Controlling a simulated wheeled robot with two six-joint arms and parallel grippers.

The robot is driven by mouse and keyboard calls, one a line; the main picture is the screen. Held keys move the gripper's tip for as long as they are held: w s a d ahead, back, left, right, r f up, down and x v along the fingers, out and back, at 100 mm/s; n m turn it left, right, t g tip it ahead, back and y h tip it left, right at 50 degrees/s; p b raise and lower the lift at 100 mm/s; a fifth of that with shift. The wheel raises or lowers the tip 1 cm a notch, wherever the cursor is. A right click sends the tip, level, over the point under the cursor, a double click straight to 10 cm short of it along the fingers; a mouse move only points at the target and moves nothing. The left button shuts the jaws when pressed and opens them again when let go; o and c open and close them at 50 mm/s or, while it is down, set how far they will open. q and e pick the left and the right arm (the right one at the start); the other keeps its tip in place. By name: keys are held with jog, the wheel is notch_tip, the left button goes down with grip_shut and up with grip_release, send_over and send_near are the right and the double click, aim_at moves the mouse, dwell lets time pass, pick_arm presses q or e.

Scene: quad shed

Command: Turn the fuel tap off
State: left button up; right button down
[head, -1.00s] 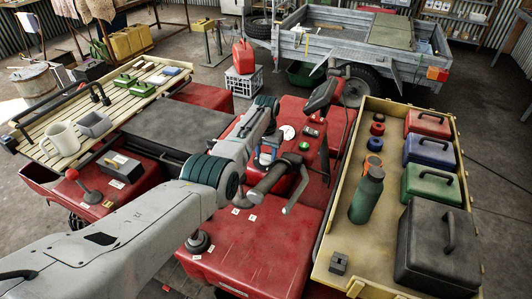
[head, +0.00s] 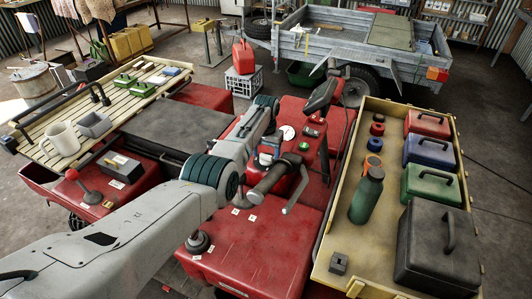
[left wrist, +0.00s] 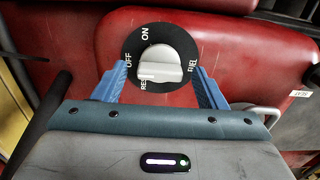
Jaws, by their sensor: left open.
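The fuel tap (left wrist: 160,66) is a pale grey knob on a round black plate marked ON, OFF, RES and FUEL, set against a red body panel. Its grip bar lies roughly crosswise in the left wrist view; I cannot tell for certain which word it points to. My left gripper (left wrist: 158,88) is open, with one blue finger on each side of the plate's lower half. A gap shows between each finger and the knob. In the head view my left gripper (head: 268,152) is over the quad's red body, and I cannot make out the tap there. My right gripper is not in view.
A black handlebar grip (head: 270,178) and its lever stand close to my left gripper. The yellow-edged tray (head: 345,252) on the right holds a green bottle (head: 367,196) and several toolboxes.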

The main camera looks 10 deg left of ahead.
aim_at(266, 155)
pick_arm(q)
jog(key=shift+r, duration=0.6)
notch_tip(266, 155, up, 10)
jog(key=b, duration=0.2)
jog(key=shift+f, duration=0.2)
